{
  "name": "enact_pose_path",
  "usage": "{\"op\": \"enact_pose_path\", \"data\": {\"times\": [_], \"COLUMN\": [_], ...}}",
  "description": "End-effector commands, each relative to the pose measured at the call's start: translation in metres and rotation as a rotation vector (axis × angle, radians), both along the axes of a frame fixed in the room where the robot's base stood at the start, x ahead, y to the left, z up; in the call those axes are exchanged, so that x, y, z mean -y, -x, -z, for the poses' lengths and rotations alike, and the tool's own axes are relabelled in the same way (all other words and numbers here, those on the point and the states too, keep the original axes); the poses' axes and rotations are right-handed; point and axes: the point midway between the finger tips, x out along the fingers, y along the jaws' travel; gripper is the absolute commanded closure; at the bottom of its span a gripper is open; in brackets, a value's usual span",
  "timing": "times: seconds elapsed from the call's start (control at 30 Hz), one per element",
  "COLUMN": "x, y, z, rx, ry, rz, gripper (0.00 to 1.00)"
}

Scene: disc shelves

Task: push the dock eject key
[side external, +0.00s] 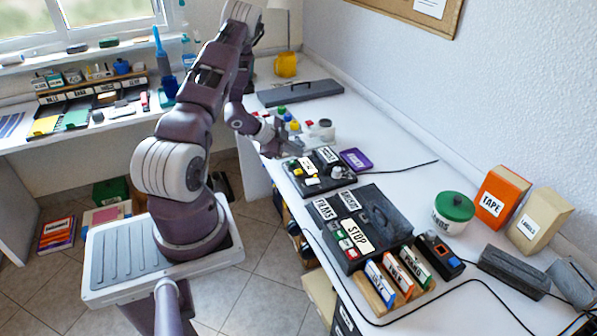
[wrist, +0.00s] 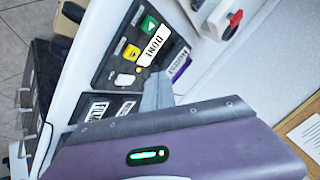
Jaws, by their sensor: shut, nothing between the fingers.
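The dark dock panel (side external: 326,183) lies on the white desk and also shows in the wrist view (wrist: 112,55). A yellow key with a dark mark (wrist: 131,52), which looks like the eject key, sits on it between a green key (wrist: 149,25) and a white key (wrist: 124,80). A white label beside the keys is hard to read. My gripper (side external: 280,150) is shut and empty, above the desk at the panel's far end. In the wrist view its grey fingers (wrist: 158,93) show near the panel's edge. They look apart from the yellow key; their height over the panel is unclear.
A purple labelled tray (side external: 356,159) lies right of the panel. A larger dark box with a STOP label (side external: 354,232) stands nearer the camera.

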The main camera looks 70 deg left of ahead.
Motion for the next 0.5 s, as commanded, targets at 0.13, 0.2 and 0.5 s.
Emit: {"op": "enact_pose_path", "data": {"times": [0.13, 0.2, 0.5], "x": [0.0, 0.0, 0.0], "y": [0.001, 0.0, 0.0], "z": [0.021, 0.029, 0.041], "rx": [-0.002, -0.001, 0.0], "ry": [0.001, 0.001, 0.0], "rz": [0.0, 0.001, 0.0], "gripper": [1.0, 1.0, 1.0]}}
